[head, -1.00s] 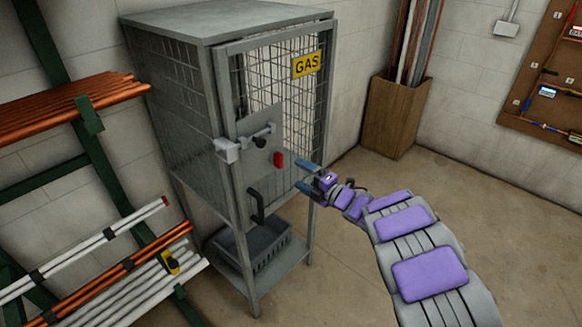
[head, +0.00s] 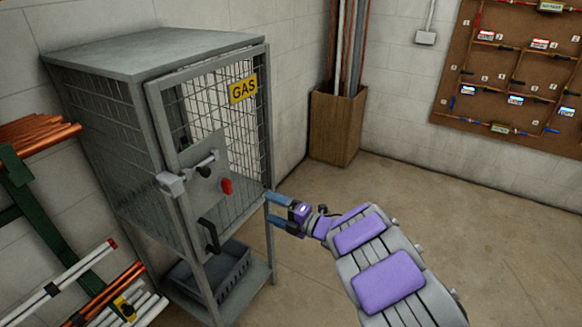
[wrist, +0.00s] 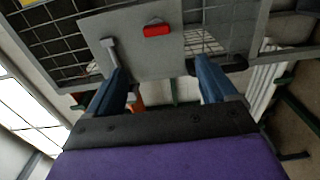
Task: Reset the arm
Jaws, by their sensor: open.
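My gripper (head: 277,209) is at the end of my purple and grey arm, in the middle of the head view. Its two blue fingers are apart with nothing seen between them. It is in front of the right side of a grey mesh gas cage (head: 158,120). In the wrist view, my gripper (wrist: 165,85) points at the cage's door plate (wrist: 137,45) with a red block (wrist: 157,30) on it. The red block (head: 227,186) also shows in the head view, beside a bolt latch (head: 190,173) and above a black handle (head: 209,235).
A dark crate (head: 215,275) sits on the cage's lower shelf. Racks with copper (head: 35,135) and white pipes stand at left. A wooden bin (head: 335,125) holds long pipes at the back. A pipework board (head: 515,75) hangs on the right wall. The floor (head: 480,225) at right is clear.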

